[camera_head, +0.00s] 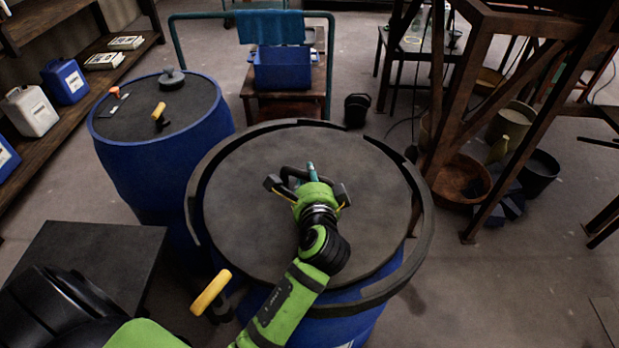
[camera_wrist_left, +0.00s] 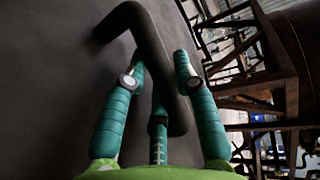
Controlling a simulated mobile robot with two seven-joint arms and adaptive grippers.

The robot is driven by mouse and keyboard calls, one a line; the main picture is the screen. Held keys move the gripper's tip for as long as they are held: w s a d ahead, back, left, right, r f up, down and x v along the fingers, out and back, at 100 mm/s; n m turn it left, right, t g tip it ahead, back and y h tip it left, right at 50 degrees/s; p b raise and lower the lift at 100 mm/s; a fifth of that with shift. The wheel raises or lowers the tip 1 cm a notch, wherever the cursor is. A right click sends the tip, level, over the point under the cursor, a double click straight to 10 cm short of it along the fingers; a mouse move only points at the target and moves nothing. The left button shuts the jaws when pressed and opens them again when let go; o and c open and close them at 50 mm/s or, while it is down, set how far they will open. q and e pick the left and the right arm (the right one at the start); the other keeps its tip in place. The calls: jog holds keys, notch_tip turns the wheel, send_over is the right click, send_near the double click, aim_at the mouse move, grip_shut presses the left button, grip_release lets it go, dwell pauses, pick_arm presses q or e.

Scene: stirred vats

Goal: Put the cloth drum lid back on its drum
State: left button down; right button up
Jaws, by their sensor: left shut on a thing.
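The dark round drum lid (camera_head: 245,185) lies flat over the near blue drum (camera_head: 350,325), inside a dark ring (camera_head: 425,215) around the top. I cannot tell whether the lid is fully seated on the rim. My left gripper (camera_head: 308,178) is over the middle of the lid, shut on its dark bar handle. In the left wrist view the teal fingers (camera_wrist_left: 160,75) are on both sides of the handle (camera_wrist_left: 152,35), with the lid surface (camera_wrist_left: 60,70) behind. A yellow-gripped lever (camera_head: 210,292) sticks out from the drum's near left side. My right gripper is out of view.
A second closed blue drum (camera_head: 150,170) stands behind left, with a yellow handle on top. A dark flat-topped block (camera_head: 85,260) is at the lower left. A cart with a blue bin (camera_head: 290,68) is behind. A brown frame (camera_head: 490,120) stands right; open floor is at lower right.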

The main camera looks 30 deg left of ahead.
pick_arm(q)
jog(key=shift+f, duration=0.35)
dwell(0.6)
jog(key=c, duration=0.9)
grip_release()
